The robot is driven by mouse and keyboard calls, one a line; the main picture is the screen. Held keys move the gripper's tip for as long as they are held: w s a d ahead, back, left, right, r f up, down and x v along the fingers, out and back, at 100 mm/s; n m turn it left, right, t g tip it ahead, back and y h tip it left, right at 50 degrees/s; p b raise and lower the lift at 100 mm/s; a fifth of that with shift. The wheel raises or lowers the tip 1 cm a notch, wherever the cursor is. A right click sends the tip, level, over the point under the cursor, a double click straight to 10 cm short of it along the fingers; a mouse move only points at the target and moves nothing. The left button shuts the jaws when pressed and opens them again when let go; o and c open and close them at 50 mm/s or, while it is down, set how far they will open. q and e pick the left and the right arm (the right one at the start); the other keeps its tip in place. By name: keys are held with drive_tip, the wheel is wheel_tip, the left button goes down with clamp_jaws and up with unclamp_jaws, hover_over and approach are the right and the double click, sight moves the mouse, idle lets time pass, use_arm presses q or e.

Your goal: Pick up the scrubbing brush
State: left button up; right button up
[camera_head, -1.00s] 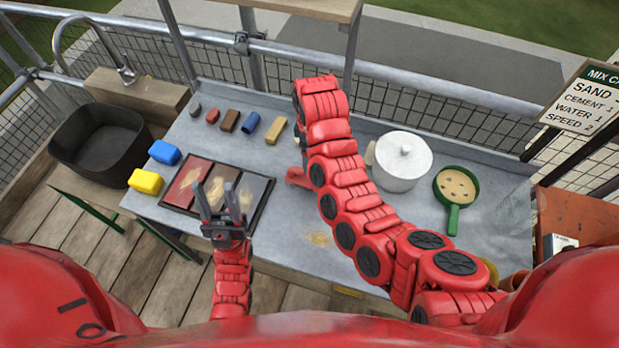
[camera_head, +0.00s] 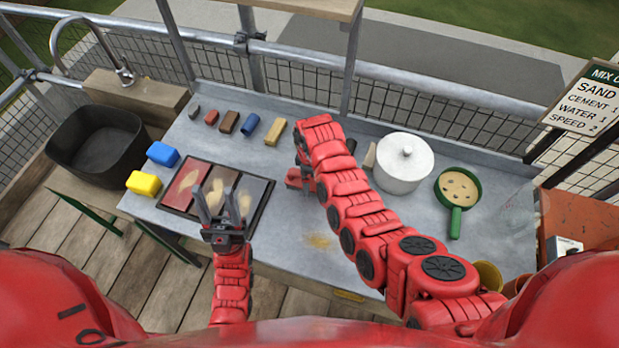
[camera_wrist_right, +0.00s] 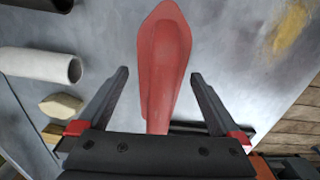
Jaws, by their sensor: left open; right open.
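A red, elongated, rounded thing (camera_wrist_right: 165,60) lies between the fingers of my right gripper (camera_wrist_right: 160,95) in the right wrist view. It looks like the scrubbing brush, though no bristles show. The fingers stand wide on either side of it, apart from it. In the head view a red piece (camera_head: 296,179) shows on the table beside my right arm and seems to be the same thing; the right gripper itself is hidden behind the arm there. My left gripper (camera_head: 219,202) is open and empty above the front of the dark tray with coloured panels.
The tray (camera_head: 263,207) lies at the left of the grey table (camera_head: 300,250). Small blocks and a blue cylinder (camera_head: 250,124) lie behind it. A white pot (camera_head: 402,168) and a green pan (camera_head: 456,200) stand right of my right arm. Blue and yellow sponges (camera_head: 144,183) lie at the left edge.

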drive_tip(key=shift+f, duration=0.6)
drive_tip(key=c, duration=1.4)
drive_tip(key=shift+r, duration=0.15)
drive_tip(key=shift+r+b, duration=0.65)
drive_tip(key=shift+r, duration=0.05)
drive_tip(key=shift+r+b, duration=0.55)
drive_tip(key=shift+r, duration=0.05)
drive_tip(key=s, duration=0.1)
drive_tip(key=s+a, duration=0.1)
drive_tip(key=shift+s+r+b, duration=0.2)
drive_tip(key=shift+s+b, duration=0.2)
drive_tip(key=s, duration=0.1)
drive_tip(key=s+a+r+p, duration=0.1)
drive_tip(key=s+p, duration=0.1)
drive_tip(key=s, duration=0.1)
drive_tip(key=shift+s+a+r, duration=0.1)
drive_tip(key=shift+a+r, duration=0.15)
drive_tip(key=shift+r, duration=0.05)
drive_tip(key=s+a, duration=0.1)
drive_tip(key=s, duration=0.1)
drive_tip(key=s+a+p, duration=0.1)
drive_tip(key=s, duration=0.2)
drive_tip(key=s+p, duration=0.1)
drive_tip(key=s, duration=0.2)
drive_tip(key=shift+s+a, duration=0.15)
drive_tip(key=shift+a, duration=0.25)
